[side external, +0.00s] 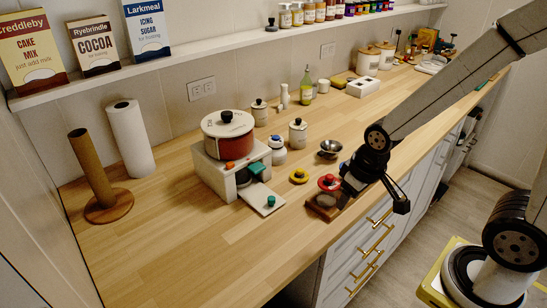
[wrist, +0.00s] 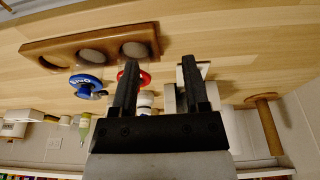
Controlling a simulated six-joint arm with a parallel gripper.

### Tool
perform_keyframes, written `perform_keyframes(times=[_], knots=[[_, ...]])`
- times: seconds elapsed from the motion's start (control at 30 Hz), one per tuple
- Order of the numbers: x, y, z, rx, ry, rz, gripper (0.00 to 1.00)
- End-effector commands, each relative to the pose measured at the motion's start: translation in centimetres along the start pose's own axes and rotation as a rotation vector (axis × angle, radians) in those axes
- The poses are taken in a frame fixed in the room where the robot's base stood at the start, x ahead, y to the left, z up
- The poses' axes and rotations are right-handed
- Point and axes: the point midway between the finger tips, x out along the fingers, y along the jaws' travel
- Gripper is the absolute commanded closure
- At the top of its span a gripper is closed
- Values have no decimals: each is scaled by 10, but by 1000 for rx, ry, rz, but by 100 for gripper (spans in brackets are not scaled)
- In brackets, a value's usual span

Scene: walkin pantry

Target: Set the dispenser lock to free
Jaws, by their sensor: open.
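The dispenser is likely the white stand (side external: 205,172) with a red pot (side external: 228,147) under a pale lid. A green piece (side external: 258,168) sits in its front opening and a teal knob (side external: 270,202) stands on its pale front plate. I cannot tell which part is the lock or how it is set. My gripper (side external: 378,190) is open and empty above the counter's front edge, right of the stand. In the wrist view my gripper (wrist: 160,82) has its fingers apart.
A wooden tray with round recesses (wrist: 68,48) lies near the front edge, close to my gripper. A yellow disc (side external: 299,176), a dark bowl (side external: 329,149) and white lidded jars (side external: 298,134) stand nearby. The counter's left front is clear.

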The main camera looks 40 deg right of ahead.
Motion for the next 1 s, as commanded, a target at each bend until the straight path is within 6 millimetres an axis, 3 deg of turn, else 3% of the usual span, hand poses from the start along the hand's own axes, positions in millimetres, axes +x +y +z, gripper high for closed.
perform_keyframes(times=[0.03,0.2,0.23,0.8,1.0], knots=[[0,0,0,0,0,0,41],[-2,0,-1,0,1,0,95],[-3,0,-1,0,2,0,100],[-51,0,-13,2,6,0,100],[-40,3,-26,73,69,6,100]])
